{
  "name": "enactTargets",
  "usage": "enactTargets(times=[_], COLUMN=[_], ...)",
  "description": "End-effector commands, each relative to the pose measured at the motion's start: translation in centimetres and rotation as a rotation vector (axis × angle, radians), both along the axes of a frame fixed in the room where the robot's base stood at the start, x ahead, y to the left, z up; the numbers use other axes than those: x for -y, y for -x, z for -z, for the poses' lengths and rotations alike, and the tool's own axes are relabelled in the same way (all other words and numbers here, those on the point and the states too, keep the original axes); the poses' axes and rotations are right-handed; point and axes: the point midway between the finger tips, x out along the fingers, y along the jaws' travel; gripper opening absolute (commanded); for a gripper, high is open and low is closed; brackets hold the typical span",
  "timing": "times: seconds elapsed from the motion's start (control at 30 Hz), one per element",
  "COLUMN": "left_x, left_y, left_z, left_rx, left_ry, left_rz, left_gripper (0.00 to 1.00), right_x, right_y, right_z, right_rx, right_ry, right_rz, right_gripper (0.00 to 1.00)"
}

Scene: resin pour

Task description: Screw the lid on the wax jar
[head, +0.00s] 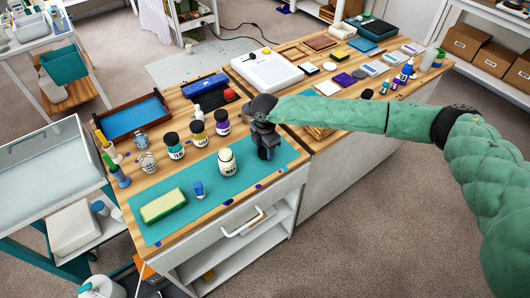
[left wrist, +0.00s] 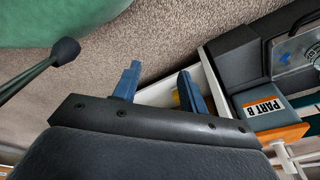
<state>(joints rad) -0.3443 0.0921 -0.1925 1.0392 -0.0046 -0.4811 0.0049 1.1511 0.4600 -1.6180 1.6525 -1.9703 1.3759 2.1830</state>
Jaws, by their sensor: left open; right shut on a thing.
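A cream jar (head: 227,163) with a dark label stands upright on the teal mat (head: 205,205); its top looks pale, with no dark lid on it. I take it for the wax jar. My right gripper (head: 266,152) points down at the mat's right edge, to the right of the cream jar and apart from it. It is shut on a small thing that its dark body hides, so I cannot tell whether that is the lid. My left gripper (left wrist: 160,88) is open in the left wrist view, its blue fingers apart and empty, low beside the bench.
Dark-lidded teal (head: 174,146), yellow (head: 198,134) and purple (head: 222,122) jars stand behind the mat. A "PART B" container (left wrist: 262,108) shows in the left wrist view.

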Motion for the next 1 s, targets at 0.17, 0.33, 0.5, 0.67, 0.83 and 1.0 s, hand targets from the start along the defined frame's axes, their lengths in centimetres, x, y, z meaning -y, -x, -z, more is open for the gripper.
enactTargets(times=[0.17, 0.33, 0.5, 0.67, 0.83, 1.0], left_x=[0.0, 0.0, 1.2, 2.1, 3.3, 4.3], left_y=[0.0, 0.0, -0.9, -2.3, -3.6, -4.6], left_z=[0.0, 0.2, -1.0, -2.8, -5.7, -9.2], left_rx=[0.0, -0.004, -0.01, -0.022, -0.043, -0.063], left_ry=[0.0, -0.001, 0.008, 0.015, 0.024, 0.034], left_rz=[0.0, 0.0, -0.002, -0.009, -0.017, -0.023], left_gripper=[0.43, 0.43, 0.43, 0.43, 0.43, 0.43], right_x=[0.0, 0.0, 0.0, 0.0, 2.5, 5.6], right_y=[0.0, 0.0, -0.1, -0.1, -0.1, -0.2], right_z=[0.0, -0.2, -1.1, -3.0, -4.9, -6.8], right_rx=[0.0, 0.001, 0.002, 0.003, 0.003, 0.003], right_ry=[0.0, -0.001, 0.0, -0.001, 0.002, 0.0], right_rz=[0.0, 0.0, 0.001, 0.0, 0.002, 0.003], right_gripper=[0.24, 0.24, 0.24, 0.24, 0.24, 0.24])
